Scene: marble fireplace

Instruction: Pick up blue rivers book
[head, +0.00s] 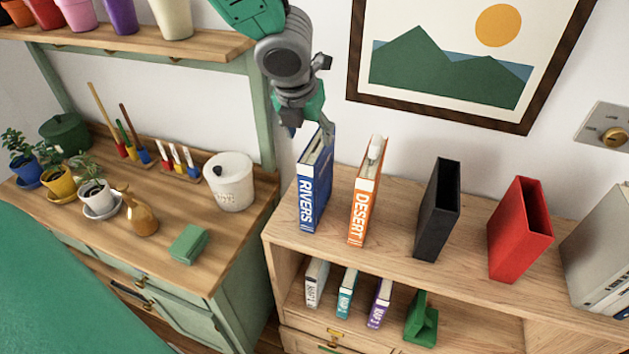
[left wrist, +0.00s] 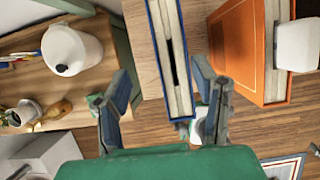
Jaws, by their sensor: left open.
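The blue rivers book (head: 315,187) stands upright on the top of the wooden shelf unit, spine facing me. My left gripper (head: 307,128) is just above and behind its top edge in the head view. In the left wrist view, the open fingers of my left gripper (left wrist: 165,103) point toward the book. The end of the blue book (left wrist: 172,60) lies between the line of the two fingers, with room on both sides. I cannot tell whether either finger touches it. My right gripper is not in view.
The orange desert book (head: 364,195) stands close to the right, with a white object on top. A black holder (head: 437,212) and a red holder (head: 519,232) stand further right. A white pot (head: 229,184) is on the green cabinet to the left.

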